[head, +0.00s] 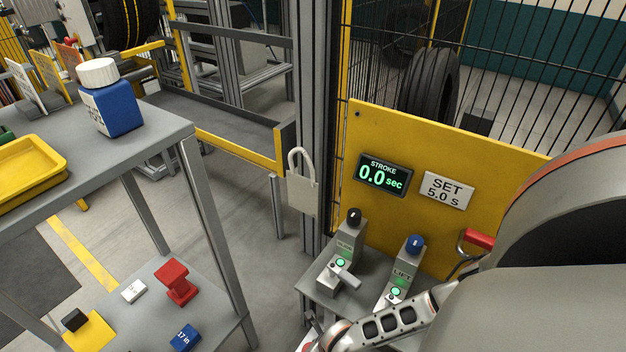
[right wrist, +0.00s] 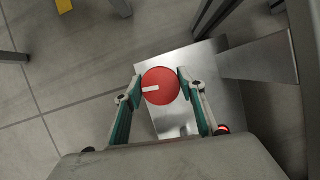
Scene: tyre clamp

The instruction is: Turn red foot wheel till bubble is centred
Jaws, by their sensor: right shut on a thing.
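The red foot wheel (right wrist: 165,82), a round red disc with a white mark pointing left, shows in the right wrist view. It sits over a bare metal plate (right wrist: 207,68). My right gripper (right wrist: 159,86) has a finger on each side of the wheel and is shut on it. My left gripper is not in view.
A bench with a blue bottle (head: 118,108) and yellow tray (head: 28,170) stands at left. A red spool-shaped part (head: 175,283) lies on its lower shelf. A yellow panel (head: 440,170) carries a display (head: 383,175) reading 0.0 sec. Knobbed valves (head: 400,275) stand close to my right arm.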

